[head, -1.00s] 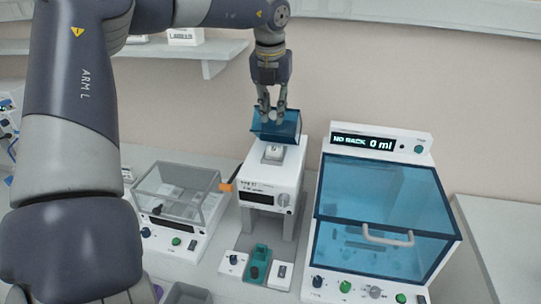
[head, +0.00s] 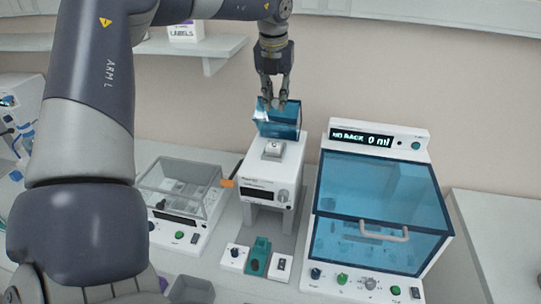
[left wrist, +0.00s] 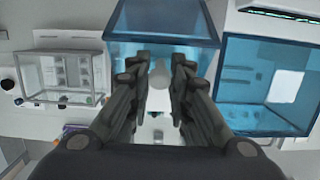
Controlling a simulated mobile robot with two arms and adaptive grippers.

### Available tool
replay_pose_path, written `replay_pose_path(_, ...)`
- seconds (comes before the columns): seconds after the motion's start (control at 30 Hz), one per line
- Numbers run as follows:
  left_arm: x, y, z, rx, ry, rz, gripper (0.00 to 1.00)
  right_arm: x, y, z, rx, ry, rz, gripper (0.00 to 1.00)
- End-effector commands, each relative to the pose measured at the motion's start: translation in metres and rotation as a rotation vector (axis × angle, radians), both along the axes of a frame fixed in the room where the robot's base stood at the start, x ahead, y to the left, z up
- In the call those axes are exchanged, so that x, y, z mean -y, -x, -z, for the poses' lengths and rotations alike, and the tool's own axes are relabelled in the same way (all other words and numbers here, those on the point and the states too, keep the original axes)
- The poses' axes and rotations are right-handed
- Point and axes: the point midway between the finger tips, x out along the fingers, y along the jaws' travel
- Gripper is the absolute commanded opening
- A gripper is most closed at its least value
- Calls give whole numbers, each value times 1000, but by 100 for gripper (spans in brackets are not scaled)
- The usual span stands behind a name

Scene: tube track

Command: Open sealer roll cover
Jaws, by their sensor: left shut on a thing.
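The sealer (head: 270,185) is a white box on legs in the middle of the bench, with a dark display and a knob on its front. Its roll cover (head: 287,122) is a clear blue hood at the back of the top, tilted up and standing open. A light block (head: 273,149) shows on the sealer's top in front of it. My left gripper (head: 274,104) points down at the cover's upper edge. In the left wrist view its fingers (left wrist: 158,85) close around a pale knob on the blue cover (left wrist: 165,18). My right gripper is not in view.
A larger machine with a blue lid (head: 380,195) stands close at the right. A clear-lidded device (head: 183,188) stands at the left. A small teal holder (head: 258,257) sits in front of the sealer. A shelf (head: 200,50) hangs behind.

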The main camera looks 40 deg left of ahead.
Motion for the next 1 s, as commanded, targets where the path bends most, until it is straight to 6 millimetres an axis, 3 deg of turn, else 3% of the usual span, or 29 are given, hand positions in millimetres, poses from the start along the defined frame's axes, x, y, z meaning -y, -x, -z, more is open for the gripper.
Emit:
replay_pose_path(0.43, -13, -24, -8, -2, -1, -2, 5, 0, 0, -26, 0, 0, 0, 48)
replay_pose_path(0.87, -15, -28, -7, -1, 0, 0, 5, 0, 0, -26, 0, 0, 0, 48)
replay_pose_path(1.0, -21, -37, -7, -1, -2, -3, 5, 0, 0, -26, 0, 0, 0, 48)
